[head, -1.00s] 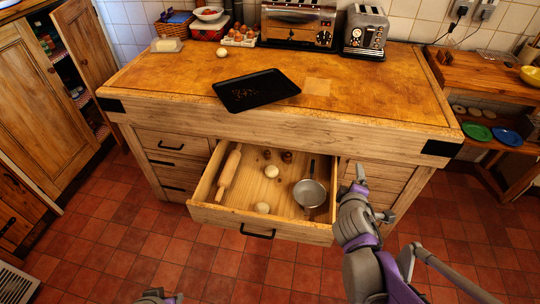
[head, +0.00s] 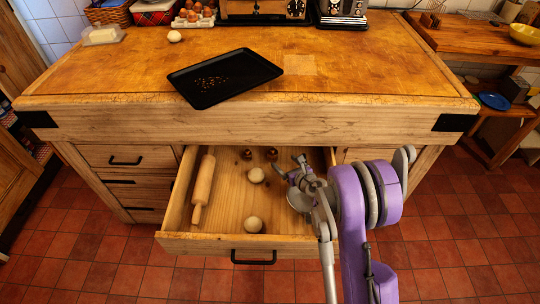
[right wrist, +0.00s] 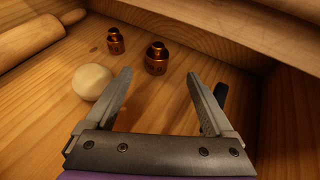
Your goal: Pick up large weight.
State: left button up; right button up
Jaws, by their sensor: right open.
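The large weight (right wrist: 157,60) is a copper-coloured, stepped cylinder standing upright on the drawer floor. A smaller copper weight (right wrist: 115,42) stands to its left in the right wrist view. In the head view the large weight (head: 271,154) and the small weight (head: 246,154) are near the back of the open drawer. My right gripper (head: 289,167) is inside the drawer; its fingers (right wrist: 159,76) are open and empty, pointing at the large weight, which stands just beyond the gap between the tips. My left gripper is out of view.
The drawer's wooden back wall (right wrist: 190,35) rises behind the weights. A black tray (head: 225,77) lies on the countertop above.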

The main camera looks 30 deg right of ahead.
aim_at(274, 153)
jog(key=x, duration=0.2)
jog(key=b+x, duration=0.1)
jog(key=x, duration=0.5)
jog(key=shift+a+r, duration=0.1)
jog(key=shift+a, duration=0.1)
grip_shut()
